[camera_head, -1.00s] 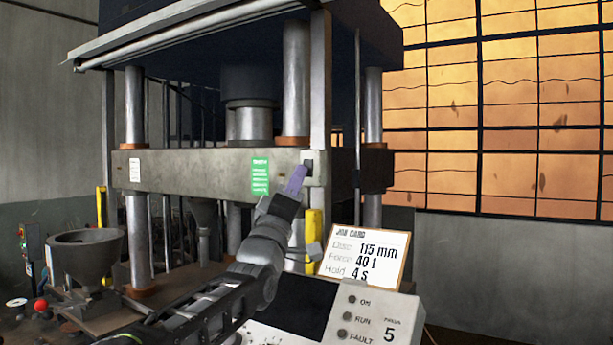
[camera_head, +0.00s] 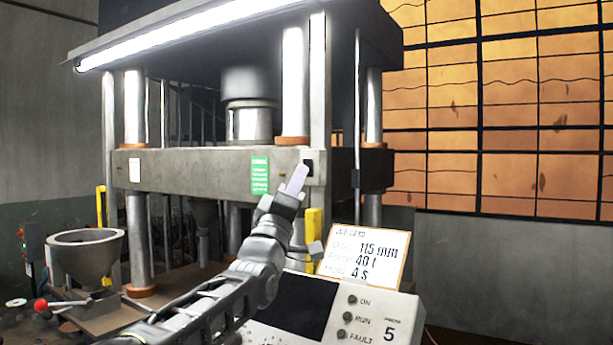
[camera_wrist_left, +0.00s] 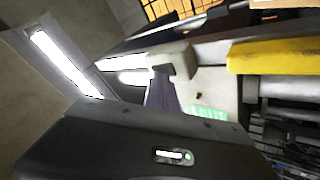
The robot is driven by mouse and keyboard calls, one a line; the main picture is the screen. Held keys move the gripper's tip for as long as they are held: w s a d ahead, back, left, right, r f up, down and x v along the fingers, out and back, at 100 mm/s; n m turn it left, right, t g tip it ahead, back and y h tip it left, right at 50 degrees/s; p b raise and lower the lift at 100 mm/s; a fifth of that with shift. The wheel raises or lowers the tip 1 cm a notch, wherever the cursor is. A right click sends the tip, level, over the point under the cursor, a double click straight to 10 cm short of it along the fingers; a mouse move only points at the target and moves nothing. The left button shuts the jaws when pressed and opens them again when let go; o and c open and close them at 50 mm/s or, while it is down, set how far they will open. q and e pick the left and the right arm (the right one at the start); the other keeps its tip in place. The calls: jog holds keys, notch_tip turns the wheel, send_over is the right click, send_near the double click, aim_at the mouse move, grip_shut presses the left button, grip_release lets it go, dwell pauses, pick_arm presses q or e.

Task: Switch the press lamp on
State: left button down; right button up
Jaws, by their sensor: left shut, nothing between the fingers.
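The press lamp (camera_head: 190,36) is a long tube under the top edge of the press, and it glows bright white. It also shows lit in the left wrist view (camera_wrist_left: 62,62). A small dark switch (camera_head: 308,166) sits on a pale plate at the right end of the press's grey crossbeam. My left gripper (camera_head: 298,179) is shut and empty, its fingertips at the switch; I cannot tell whether they touch it. In the left wrist view the fingers (camera_wrist_left: 162,92) reach up to a grey block on the beam. My right gripper is not in view.
A green label (camera_head: 260,175) is on the crossbeam left of my gripper. A yellow guard post (camera_head: 313,232), a job card (camera_head: 366,255) and a control panel (camera_head: 378,318) stand close to my arm. A grey bowl (camera_head: 86,255) sits at the left.

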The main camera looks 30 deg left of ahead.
pick_arm(q)
jog(key=shift+s+r+b, duration=0.1)
jog(key=shift+s+b, duration=0.4)
jog(key=shift+s, duration=0.15)
jog(key=s+b, duration=0.2)
jog(key=s, duration=0.1)
jog(key=s+b, duration=0.1)
jog(key=s, duration=0.1)
jog(key=shift+d+r, duration=0.1)
jog(key=shift+r, duration=0.2)
dwell(0.4)
